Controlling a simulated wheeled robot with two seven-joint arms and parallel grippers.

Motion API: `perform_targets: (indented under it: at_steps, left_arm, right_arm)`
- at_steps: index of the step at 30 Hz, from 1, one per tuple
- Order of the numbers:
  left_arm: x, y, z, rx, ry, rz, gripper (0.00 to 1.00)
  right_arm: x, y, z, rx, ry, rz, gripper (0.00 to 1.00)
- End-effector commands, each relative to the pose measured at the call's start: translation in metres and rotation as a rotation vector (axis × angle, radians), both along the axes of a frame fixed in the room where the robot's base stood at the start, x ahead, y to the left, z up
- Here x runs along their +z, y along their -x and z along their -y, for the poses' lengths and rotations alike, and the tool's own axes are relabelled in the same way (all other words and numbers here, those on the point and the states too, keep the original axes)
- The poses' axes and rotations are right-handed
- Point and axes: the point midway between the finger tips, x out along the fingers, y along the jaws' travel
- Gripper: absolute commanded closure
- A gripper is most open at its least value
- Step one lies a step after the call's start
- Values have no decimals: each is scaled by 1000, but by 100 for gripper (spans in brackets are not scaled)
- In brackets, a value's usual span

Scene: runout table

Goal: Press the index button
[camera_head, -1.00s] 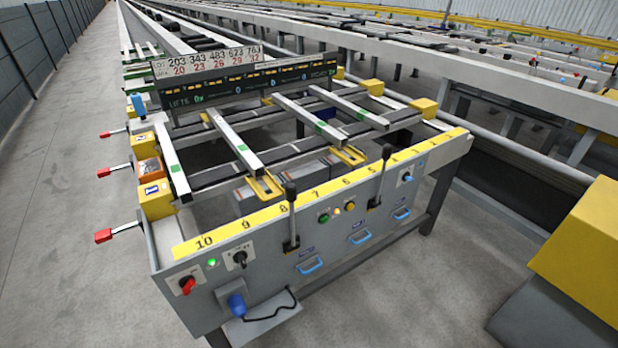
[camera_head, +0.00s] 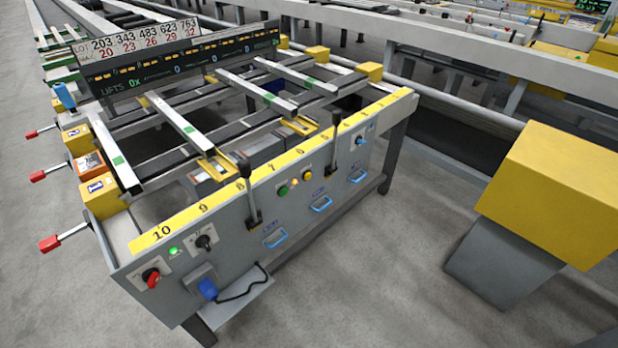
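The runout table's grey front panel (camera_head: 232,228) faces me, and its button labels are too small to read. Near its middle are a green button (camera_head: 283,190) and a yellow button (camera_head: 307,175), with a small amber lamp (camera_head: 295,183) between them. At the left end are a lit green button or lamp (camera_head: 173,251), a red knob (camera_head: 151,277) and a black selector switch (camera_head: 205,242). I cannot tell which of these is the index button. Neither of my grippers is in view.
Two black levers (camera_head: 250,195) stand up from the panel. Red-handled levers (camera_head: 50,243) stick out on the left side. A yellow-topped box (camera_head: 550,180) stands at the right. Grey floor (camera_head: 400,270) in front of the panel is clear.

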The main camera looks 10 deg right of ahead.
Motion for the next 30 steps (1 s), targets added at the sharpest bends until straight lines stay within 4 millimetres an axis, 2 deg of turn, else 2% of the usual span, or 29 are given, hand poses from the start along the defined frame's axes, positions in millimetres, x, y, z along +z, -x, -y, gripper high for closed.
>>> perform_targets:
  at_steps: [1,5,30]
  left_arm:
    - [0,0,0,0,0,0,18]
    - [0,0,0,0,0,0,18]
    - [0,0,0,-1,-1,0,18]
  right_arm:
    - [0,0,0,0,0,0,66]
    - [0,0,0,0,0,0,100]
    - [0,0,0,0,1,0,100]
